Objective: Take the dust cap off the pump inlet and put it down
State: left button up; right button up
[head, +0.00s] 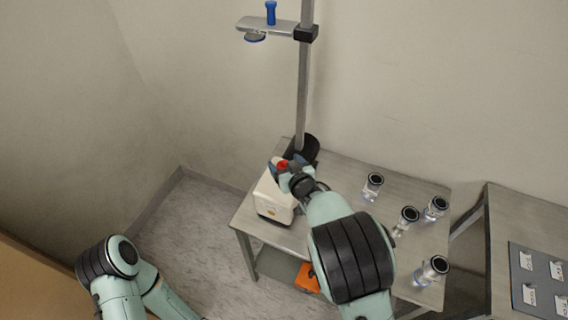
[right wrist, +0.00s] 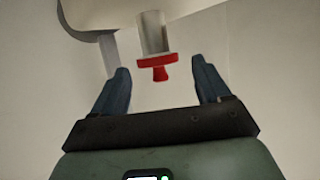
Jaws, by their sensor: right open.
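The red dust cap (right wrist: 158,65) sits on the end of the metal pump inlet (right wrist: 152,33) in the right wrist view. In the head view the cap (head: 282,164) is a small red spot between my right gripper's fingers, above the white pump (head: 273,199) on the table. My right gripper (right wrist: 160,85) is open, its two blue fingers on either side of the cap with a gap to it; it also shows in the head view (head: 285,166). My left arm is at the lower left of the head view; its gripper is out of view.
A metal table (head: 342,183) carries several glass vessels with black tops, one of them here (head: 372,186). A vertical post (head: 304,80) with a clamp arm (head: 268,26) rises behind the pump. An orange object (head: 307,277) lies below. A panel (head: 540,282) lies on a right-hand table.

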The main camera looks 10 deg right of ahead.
jog(key=c, duration=1.2)
jog(key=shift+c, duration=0.2)
pick_arm(q)
jog(key=shift+w+r+p, duration=0.3)
jog(key=shift+r+p, duration=0.25)
jog(key=shift+r, duration=0.1)
jog(key=shift+w+r+p, duration=0.35)
jog(key=shift+r+p, duration=0.2)
jog(key=shift+r, duration=0.05)
jog(key=shift+w+r+p, duration=0.3)
jog(key=shift+r+p, duration=0.25)
jog(key=shift+r, duration=0.1)
pick_arm(e)
notch_tip(320, 180, up, 23)
